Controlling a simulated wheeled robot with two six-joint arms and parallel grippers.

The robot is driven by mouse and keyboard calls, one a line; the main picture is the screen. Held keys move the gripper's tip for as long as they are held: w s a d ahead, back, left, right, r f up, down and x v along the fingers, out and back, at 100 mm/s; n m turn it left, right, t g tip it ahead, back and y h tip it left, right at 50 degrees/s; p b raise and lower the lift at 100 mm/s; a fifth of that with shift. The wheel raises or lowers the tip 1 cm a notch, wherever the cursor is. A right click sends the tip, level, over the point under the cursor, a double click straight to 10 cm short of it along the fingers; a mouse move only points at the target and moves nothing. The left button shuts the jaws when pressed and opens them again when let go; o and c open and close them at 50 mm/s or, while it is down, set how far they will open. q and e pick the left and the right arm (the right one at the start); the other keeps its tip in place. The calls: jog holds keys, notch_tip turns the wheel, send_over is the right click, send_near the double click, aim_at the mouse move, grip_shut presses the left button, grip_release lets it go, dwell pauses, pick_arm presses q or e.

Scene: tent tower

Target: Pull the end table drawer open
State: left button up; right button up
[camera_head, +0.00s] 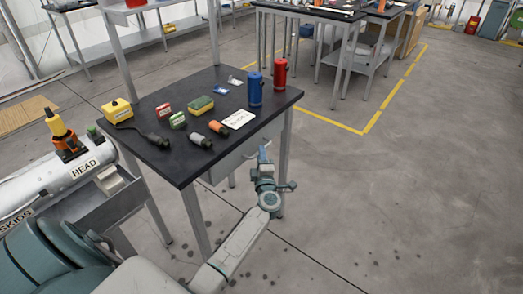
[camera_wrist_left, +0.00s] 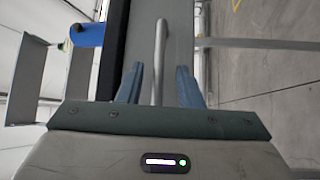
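The end table (camera_head: 185,165) has a black top and grey legs. Its grey drawer (camera_head: 228,163) sits under the top on the side facing me and looks closed. My left gripper (camera_head: 263,152) is at the right part of the drawer front. In the left wrist view, the drawer's bar handle (camera_wrist_left: 160,50) runs between the two blue fingers of the left gripper (camera_wrist_left: 158,78). The fingers are open, with a gap showing on each side of the bar. In the head view, the gripper hides the handle. My right gripper is not in view.
On the tabletop stand a blue cylinder (camera_head: 255,90), a red cylinder (camera_head: 280,75), a yellow box (camera_head: 117,111) and several small items. A white pipe-like machine marked HEAD (camera_head: 60,172) stands at left. The floor to the right is clear.

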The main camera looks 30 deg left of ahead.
pick_arm(q)
jog(key=shift+x, duration=1.4)
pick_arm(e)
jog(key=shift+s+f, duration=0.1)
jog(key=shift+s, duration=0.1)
pick_arm(q)
jog(key=shift+r, duration=0.1)
grip_shut()
jog(key=shift+s, duration=0.1)
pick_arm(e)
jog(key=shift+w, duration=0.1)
